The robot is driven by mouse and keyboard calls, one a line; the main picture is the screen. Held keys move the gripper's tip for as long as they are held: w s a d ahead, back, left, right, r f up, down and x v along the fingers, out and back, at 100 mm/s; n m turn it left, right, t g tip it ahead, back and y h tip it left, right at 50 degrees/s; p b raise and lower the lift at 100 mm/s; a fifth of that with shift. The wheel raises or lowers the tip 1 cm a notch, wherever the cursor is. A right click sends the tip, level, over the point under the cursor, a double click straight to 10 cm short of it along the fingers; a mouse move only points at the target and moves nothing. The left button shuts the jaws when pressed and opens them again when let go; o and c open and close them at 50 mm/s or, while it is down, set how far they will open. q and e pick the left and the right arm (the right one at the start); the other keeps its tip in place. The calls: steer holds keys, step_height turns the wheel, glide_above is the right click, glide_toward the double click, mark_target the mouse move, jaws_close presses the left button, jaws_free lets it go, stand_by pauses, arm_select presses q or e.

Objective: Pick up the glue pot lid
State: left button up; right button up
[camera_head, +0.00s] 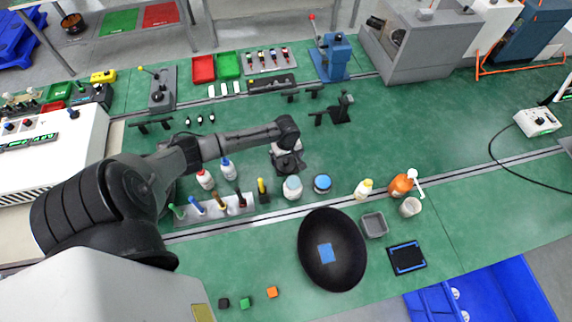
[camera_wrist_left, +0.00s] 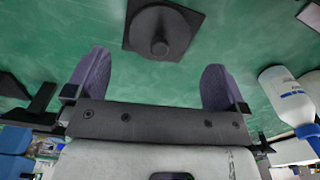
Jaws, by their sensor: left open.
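A dark square plate with a round knob in its middle, which looks like the glue pot lid, lies on the green bench in the left wrist view (camera_wrist_left: 163,35). In the head view it shows only partly, as a dark shape (camera_head: 291,167) under my left gripper (camera_head: 287,150). In the left wrist view my left gripper (camera_wrist_left: 156,75) is open and empty, its two fingers wide apart. The knob lies beyond the fingertips, roughly centred between them. No contact shows. A white jar (camera_head: 292,189) and a blue-topped pot (camera_head: 322,183) stand close by. My right gripper is not in view.
White bottles (camera_head: 205,179) and a tool rack (camera_head: 236,207) stand left of the gripper. A black bowl (camera_head: 315,267) and a grey tray (camera_head: 374,225) are nearer the front. Black brackets (camera_head: 340,109) stand behind. The green bench right of the gripper is mostly clear.

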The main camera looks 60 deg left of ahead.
mark_target(286, 162)
arm_select(q)
steer(key=shift+f+b, duration=0.4)
steer(key=shift+f, duration=2.35)
steer(key=shift+c, duration=0.3)
steer(key=c, duration=0.7)
